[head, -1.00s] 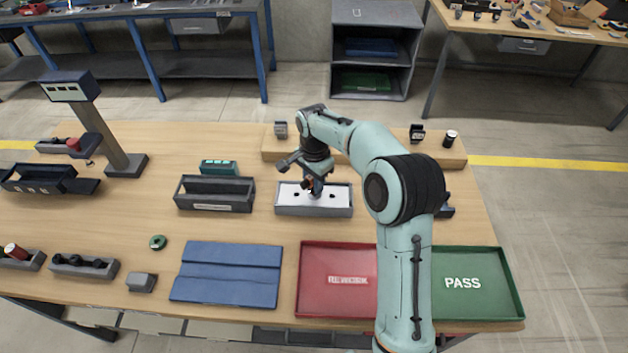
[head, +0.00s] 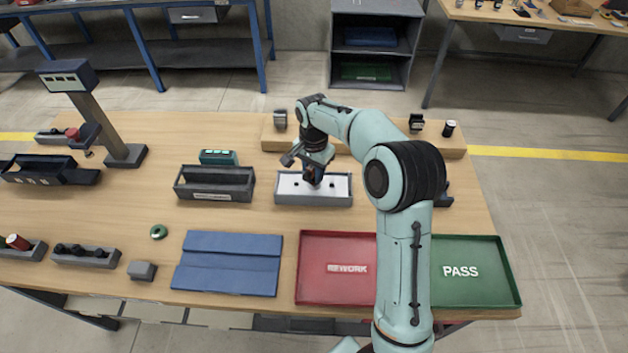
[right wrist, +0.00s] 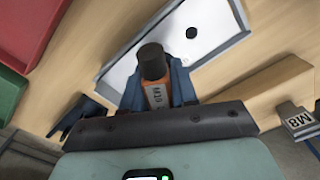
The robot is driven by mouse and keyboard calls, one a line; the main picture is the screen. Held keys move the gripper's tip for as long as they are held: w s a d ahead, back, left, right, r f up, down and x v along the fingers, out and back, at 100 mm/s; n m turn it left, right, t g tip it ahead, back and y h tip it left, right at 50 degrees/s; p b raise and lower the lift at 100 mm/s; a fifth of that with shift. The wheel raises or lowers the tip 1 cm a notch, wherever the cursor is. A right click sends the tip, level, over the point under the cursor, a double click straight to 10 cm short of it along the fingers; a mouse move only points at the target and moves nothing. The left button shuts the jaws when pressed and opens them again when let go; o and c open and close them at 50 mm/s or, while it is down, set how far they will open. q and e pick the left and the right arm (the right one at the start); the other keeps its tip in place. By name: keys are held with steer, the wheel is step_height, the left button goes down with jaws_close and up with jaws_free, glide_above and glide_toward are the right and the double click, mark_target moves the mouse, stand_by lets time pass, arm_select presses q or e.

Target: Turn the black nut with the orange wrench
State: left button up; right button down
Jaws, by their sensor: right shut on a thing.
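My right gripper (head: 312,179) is over the grey tray with a white top (head: 343,191). In the right wrist view the gripper (right wrist: 158,92) is shut on the orange wrench (right wrist: 157,95), marked M10, whose dark round head (right wrist: 151,60) points toward the white top. A small black nut (right wrist: 191,32) shows on the white top, clear of the wrench. In the head view black spots show at both sides of the gripper, one on the right (head: 332,184). Whether the wrench head touches a nut is hidden. My left gripper is not in view.
A wooden riser (head: 350,142) with small blocks runs behind the tray; a block marked M8 (right wrist: 300,118) shows in the wrist view. A dark bin (head: 214,195) stands left, a red REWORK tray (head: 338,290) and green PASS tray (head: 470,290) in front. Table left of the bin is partly clear.

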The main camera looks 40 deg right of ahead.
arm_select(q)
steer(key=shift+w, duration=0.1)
arm_select(e)
steer(key=shift+w, duration=0.1)
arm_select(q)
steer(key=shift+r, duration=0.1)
arm_select(e)
steer(key=shift+r, duration=0.1)
